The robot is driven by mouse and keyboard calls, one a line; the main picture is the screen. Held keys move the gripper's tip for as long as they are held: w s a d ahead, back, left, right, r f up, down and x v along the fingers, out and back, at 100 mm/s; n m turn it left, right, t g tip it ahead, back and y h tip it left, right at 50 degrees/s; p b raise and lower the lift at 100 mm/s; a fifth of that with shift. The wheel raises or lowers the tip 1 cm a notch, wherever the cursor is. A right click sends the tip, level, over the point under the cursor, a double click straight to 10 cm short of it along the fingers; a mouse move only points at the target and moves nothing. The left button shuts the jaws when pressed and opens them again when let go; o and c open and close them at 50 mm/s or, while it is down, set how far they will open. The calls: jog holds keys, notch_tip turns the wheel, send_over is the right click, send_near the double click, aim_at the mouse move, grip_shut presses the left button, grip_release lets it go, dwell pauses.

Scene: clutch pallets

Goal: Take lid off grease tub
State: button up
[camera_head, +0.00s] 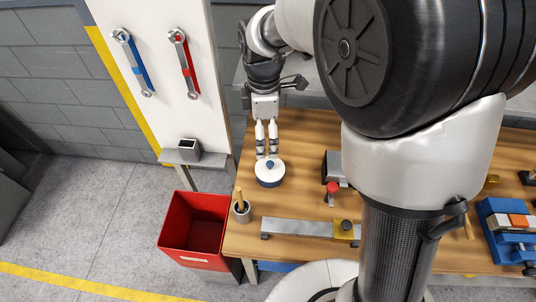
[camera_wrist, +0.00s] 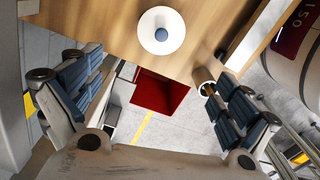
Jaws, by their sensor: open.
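In the wrist view the lid (camera_wrist: 148,37) and knob (camera_wrist: 161,34) show near the top middle. My gripper (camera_head: 267,154) points down just above and behind the knob in the head view. In the wrist view my gripper's two padded fingers (camera_wrist: 160,95) are wide apart with nothing between them. Whether a fingertip touches the lid cannot be told.
A cup with a brush (camera_head: 242,212) stands at the bench's left edge, near the tub. A red bin (camera_head: 195,228) is on the floor to the left. A metal bar fixture (camera_head: 297,229) lies in front, and a grey block with a red knob (camera_head: 333,187) is to the right.

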jog(key=b, duration=0.3)
send_over(268, 164)
jog(key=f, duration=0.8)
jog(key=shift+w+a+f, duration=0.15)
jog(key=shift+a+f, duration=0.05)
jog(key=shift+a, duration=0.15)
jog(key=f, duration=0.1)
jog(key=f+b, duration=0.1)
jog(key=f, duration=0.1)
jog(key=f+b, duration=0.1)
jog(key=f, duration=0.1)
jog(key=shift+d+f, duration=0.15)
jog(key=shift+d, duration=0.25)
jog(key=shift+c, duration=0.4)
jog(key=c, duration=1.4)
jog(key=shift+c, duration=0.4)
